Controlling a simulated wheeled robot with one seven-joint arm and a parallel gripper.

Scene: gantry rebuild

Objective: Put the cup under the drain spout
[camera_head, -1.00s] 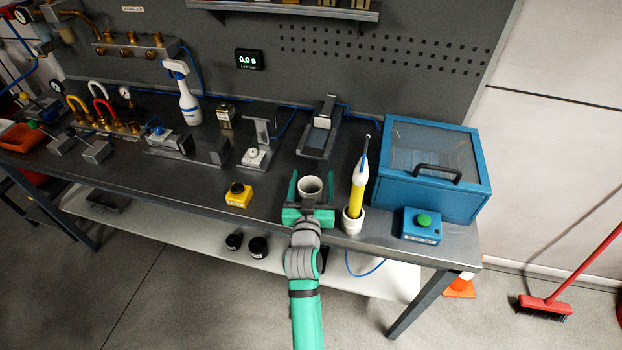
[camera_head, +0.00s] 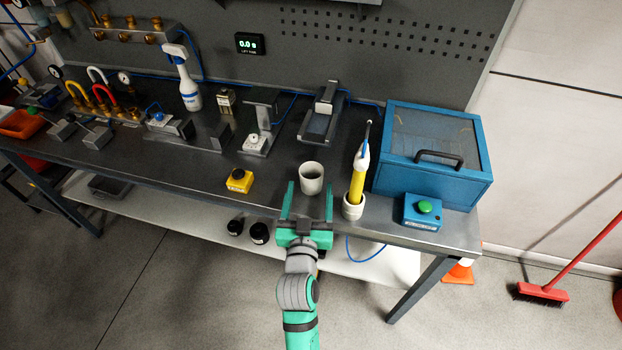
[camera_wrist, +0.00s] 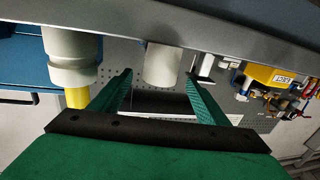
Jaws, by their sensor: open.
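The cup (camera_head: 311,180) is pale grey-white and stands upright on the bench near its front edge. It also shows in the wrist view (camera_wrist: 163,65), past the fingertips. My gripper (camera_head: 309,203) is open and empty, with its green fingers pointing at the cup from the front. In the wrist view the fingers (camera_wrist: 161,95) are spread wide on either side of the cup's line, apart from it. I cannot make out for certain which part is the drain spout.
A white holder with a yellow tool (camera_head: 353,207) stands close right of the cup. Right of it are a green-button box (camera_head: 423,211) and a blue lidded case (camera_head: 430,180). A yellow button box (camera_head: 239,182) is to the left. Brass fittings (camera_head: 104,103) stand at the far left.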

